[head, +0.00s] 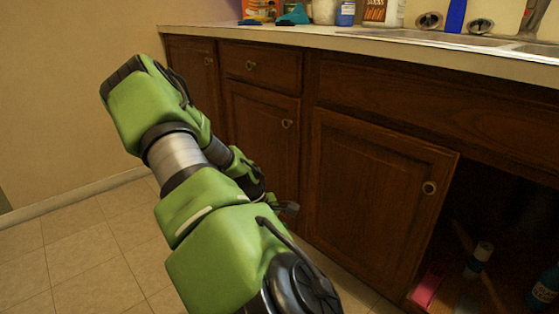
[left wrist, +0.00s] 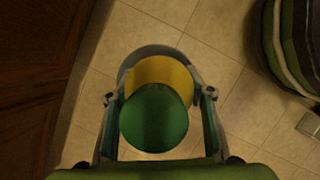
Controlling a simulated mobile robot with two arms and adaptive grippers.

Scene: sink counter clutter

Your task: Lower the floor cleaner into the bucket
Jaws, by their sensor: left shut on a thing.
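In the left wrist view, a rounded thing with a green top and a yellow body, which looks like the floor cleaner (left wrist: 153,118), is between the two fingers of my left gripper (left wrist: 158,112). The gripper is shut on it, above the tiled floor. A grey curved edge shows around the far side of the yellow part; I cannot tell whether it is the bucket's rim. In the head view, my left arm reaches down before the cabinets and hides the held thing. No bucket can be made out there. My right gripper is in neither view.
Wooden cabinets (head: 370,180) stand under the counter (head: 400,47), which holds several items and the sink. An open cabinet space at right holds a white-capped bottle (head: 479,259), a pink thing (head: 428,288) and a blue bottle (head: 544,290). Tiled floor (head: 95,250) is clear at left.

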